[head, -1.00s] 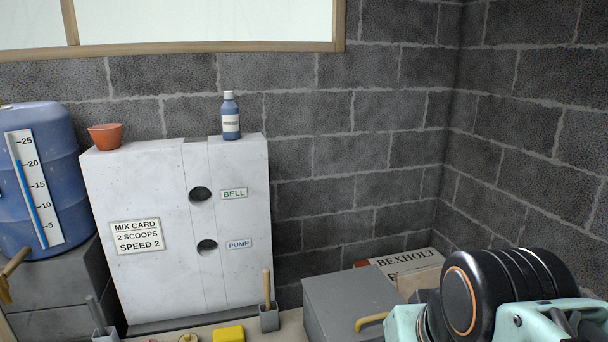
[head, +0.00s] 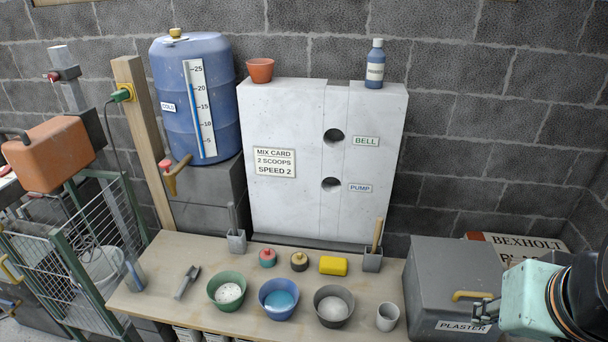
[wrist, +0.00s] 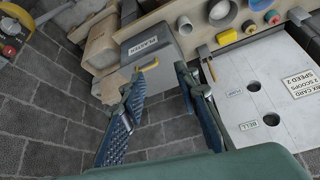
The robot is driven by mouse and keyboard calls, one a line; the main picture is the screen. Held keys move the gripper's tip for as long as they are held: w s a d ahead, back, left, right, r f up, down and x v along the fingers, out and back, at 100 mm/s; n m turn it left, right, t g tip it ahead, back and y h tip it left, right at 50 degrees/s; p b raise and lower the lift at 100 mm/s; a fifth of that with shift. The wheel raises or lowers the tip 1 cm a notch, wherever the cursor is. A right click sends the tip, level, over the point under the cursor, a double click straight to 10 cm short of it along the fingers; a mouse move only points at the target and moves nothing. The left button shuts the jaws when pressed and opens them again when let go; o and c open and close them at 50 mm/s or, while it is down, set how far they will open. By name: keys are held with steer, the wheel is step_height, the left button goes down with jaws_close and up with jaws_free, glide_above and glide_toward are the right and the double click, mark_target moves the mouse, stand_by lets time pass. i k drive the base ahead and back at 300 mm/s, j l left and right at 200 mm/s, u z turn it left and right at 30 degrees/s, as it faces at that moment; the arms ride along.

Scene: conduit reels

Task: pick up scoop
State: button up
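A grey scoop (head: 187,282) lies on the left part of the wooden bench (head: 150,295) in the head view, left of the green bowl (head: 227,290). I cannot make it out in the wrist view. My gripper (head: 484,308) is at the right of the head view, by the grey plaster bin (head: 440,270), far to the right of the scoop. In the wrist view my gripper (wrist: 160,78) has its two fingers spread wide with nothing between them.
A blue bowl (head: 279,299), a grey bowl (head: 333,306) and a cup (head: 387,317) stand right of the green bowl. Behind them are a yellow sponge (head: 333,265) and two holders with tools. A wire cage (head: 75,250) stands left of the bench.

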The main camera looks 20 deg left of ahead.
mark_target(187, 282)
steer(key=k+u, duration=0.1)
steer(key=u, duration=1.85)
steer(key=z, duration=2.85)
steer(key=u, duration=2.85)
